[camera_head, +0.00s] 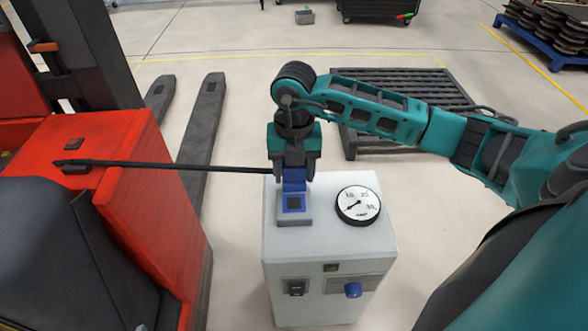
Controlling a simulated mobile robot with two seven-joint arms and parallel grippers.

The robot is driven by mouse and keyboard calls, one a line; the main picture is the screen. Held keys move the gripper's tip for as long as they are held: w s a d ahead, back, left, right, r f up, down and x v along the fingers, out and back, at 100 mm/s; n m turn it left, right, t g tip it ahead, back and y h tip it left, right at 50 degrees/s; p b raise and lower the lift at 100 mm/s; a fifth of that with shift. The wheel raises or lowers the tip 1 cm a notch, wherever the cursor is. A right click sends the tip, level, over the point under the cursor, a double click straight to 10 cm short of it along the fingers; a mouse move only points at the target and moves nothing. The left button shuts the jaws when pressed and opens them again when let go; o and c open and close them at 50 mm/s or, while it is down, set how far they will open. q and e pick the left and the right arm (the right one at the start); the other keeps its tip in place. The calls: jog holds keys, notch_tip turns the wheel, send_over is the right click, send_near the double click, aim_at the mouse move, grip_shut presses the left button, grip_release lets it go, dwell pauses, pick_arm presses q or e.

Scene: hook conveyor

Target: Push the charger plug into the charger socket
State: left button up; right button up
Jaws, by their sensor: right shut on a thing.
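The charger is a light grey box (330,235) standing on the floor in the middle of the head view. On its top, at the left, is the charger socket, a grey block with a blue-framed dark face (294,204). My right gripper (294,172) points down just above and behind the socket, shut on the blue charger plug (294,182). The plug's lower end appears very close to the socket; I cannot tell whether they touch. A black cable (180,166) runs from the gripper area left to the red truck. My left gripper is not in view.
The red truck (85,150) with dark forks (205,120) stands at the left. A round gauge (358,205) sits right of the socket. A dark slatted pallet (400,90) lies behind my right arm. The floor right of the charger is clear.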

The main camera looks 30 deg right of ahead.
aim_at(294, 186)
jog(key=shift+f, duration=0.1)
jog(key=shift+f+b, duration=0.4)
notch_tip(294, 186, down, 4)
jog(key=b, duration=0.3)
jog(key=shift+r, duration=0.1)
jog(key=shift+f+b, duration=0.3)
jog(key=shift+b, duration=0.1)
jog(key=shift+f, duration=0.15)
jog(key=shift+w, duration=0.1)
dwell(0.5)
dwell(0.9)
